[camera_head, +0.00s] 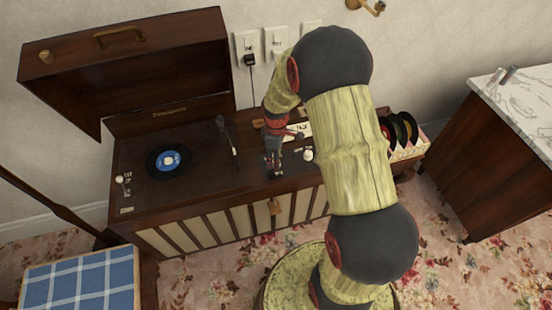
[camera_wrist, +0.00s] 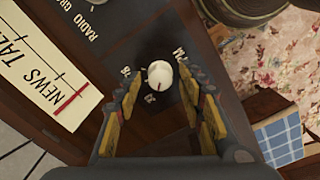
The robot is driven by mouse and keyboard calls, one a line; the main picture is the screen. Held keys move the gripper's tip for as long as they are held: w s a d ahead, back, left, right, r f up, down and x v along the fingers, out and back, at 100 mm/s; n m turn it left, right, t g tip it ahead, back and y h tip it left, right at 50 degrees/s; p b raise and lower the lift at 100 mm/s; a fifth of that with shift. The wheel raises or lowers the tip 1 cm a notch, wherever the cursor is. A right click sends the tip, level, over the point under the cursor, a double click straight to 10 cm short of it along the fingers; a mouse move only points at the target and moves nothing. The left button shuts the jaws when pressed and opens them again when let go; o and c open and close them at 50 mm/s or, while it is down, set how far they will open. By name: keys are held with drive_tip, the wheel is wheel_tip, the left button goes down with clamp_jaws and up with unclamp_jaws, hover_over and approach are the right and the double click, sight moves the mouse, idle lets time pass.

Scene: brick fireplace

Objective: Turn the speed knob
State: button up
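In the head view, a small white knob (camera_head: 120,179) stands at the left of the turntable deck near the record (camera_head: 168,161), beside labels too small to read. Another white knob (camera_head: 308,155) sits right of my gripper (camera_head: 271,170). In the wrist view, a white knob (camera_wrist: 159,76) with a red mark sits beside the radio dial (camera_wrist: 50,75), ringed by partly legible labels. My gripper (camera_wrist: 159,85) is open, with its fingers to the left and right of this knob in the picture. Contact is not visible. I cannot read which knob is labelled speed.
The wooden console has a raised lid (camera_head: 125,50) at the back left and a tone arm (camera_head: 228,135) by the record. A crate of records (camera_head: 408,150) stands at right. A marble-topped cabinet (camera_head: 515,100) and a plaid seat (camera_head: 80,283) flank it.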

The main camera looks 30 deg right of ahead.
clamp_jaws()
drive_tip(key=shift+m+p, duration=0.3)
idle(0.3)
drive_tip(key=m+p, duration=0.2)
drive_tip(key=m, duration=0.1)
drive_tip(key=shift+r+m+p, duration=0.15)
drive_tip(key=shift+m+p, duration=0.15)
drive_tip(key=shift+p, duration=0.1)
drive_tip(key=m+p, duration=0.2)
drive_tip(key=m, duration=0.2)
drive_tip(key=shift+p, duration=0.3)
drive_tip(key=m+p, duration=0.2)
drive_tip(key=m, duration=0.3)
drive_tip(key=m+p, duration=0.1)
drive_tip(key=m, duration=0.3)
drive_tip(key=shift+m, duration=0.3)
drive_tip(key=shift+p, duration=0.3)
drive_tip(key=shift+o, duration=0.9)
unclamp_jaws()
